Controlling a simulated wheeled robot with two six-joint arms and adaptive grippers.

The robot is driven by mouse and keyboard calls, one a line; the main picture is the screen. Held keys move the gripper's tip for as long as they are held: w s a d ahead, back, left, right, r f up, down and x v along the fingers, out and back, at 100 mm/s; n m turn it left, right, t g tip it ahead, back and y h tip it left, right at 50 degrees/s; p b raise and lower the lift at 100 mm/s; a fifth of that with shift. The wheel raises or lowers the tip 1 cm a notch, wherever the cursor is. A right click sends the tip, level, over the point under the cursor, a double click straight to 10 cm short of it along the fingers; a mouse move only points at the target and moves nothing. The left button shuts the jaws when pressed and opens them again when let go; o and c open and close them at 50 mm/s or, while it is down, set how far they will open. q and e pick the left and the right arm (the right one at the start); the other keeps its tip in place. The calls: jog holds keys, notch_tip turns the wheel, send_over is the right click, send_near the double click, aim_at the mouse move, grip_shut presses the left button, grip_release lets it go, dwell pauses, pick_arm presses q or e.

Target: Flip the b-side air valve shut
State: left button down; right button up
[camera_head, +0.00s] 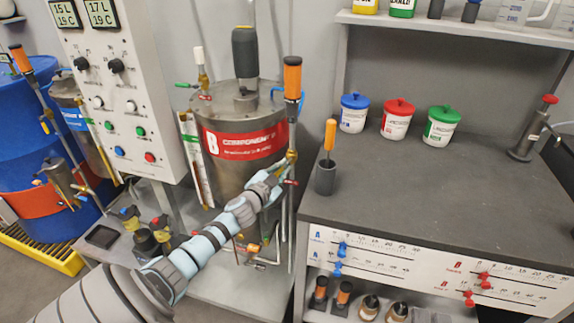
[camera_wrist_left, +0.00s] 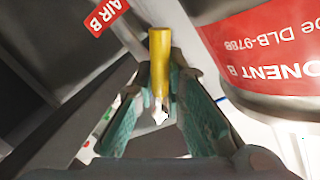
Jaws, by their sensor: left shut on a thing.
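The B-side air valve shows in the left wrist view as a yellow lever (camera_wrist_left: 160,65) with a silver lower end, beside a red "AIR B" label (camera_wrist_left: 108,14). My left gripper (camera_wrist_left: 162,112) has its green-padded fingers on either side of the lever's lower end and is shut on it. In the head view my left gripper (camera_head: 284,174) is at the piping on the right of the steel component B tank (camera_head: 228,170). There the gripper hides the lever, and its angle cannot be told. My right gripper is not in view.
An orange-topped upright fitting (camera_head: 292,80) stands just above my left gripper. The control panel (camera_head: 125,90) is to the left. A dark workbench (camera_head: 440,190) is close on the right, with a holder (camera_head: 325,178) and lidded pots (camera_head: 397,120) on it.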

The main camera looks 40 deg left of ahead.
pick_arm(q)
jog(key=shift+s+a+r+m+g+p, duration=0.15)
jog(key=shift+r+m+p, duration=0.1)
jog(key=shift+m+p, duration=0.35)
jog(key=shift+a+r+m+g+p, duration=0.1)
jog(key=shift+r+m+g+p, duration=0.1)
jog(key=shift+m+p, duration=0.4)
jog(key=shift+a+r+m+y+p, duration=0.1)
jog(key=shift+r+m+y+p, duration=0.1)
jog(key=shift+m+p, duration=0.35)
jog(key=shift+a+r+m+y+p, duration=0.1)
jog(key=shift+m+y+p, duration=0.1)
jog(key=shift+m+p, duration=0.3)
jog(key=shift+s+a+r+m+g+y+p, duration=0.1)
jog(key=shift+r+m+g+y+p, duration=0.15)
jog(key=shift+m, duration=0.35)
jog(key=shift+m+g+y+p, duration=0.15)
jog(key=shift+m+p, duration=0.2)
jog(key=shift+m, duration=0.2)
jog(key=shift+r+m+p, duration=0.2)
jog(key=shift+m+p, duration=0.35)
jog(key=shift+m, duration=0.45)
jog(key=c, duration=1.6)
grip_release()
jog(key=shift+r, duration=0.1)
jog(key=shift+c, duration=0.2)
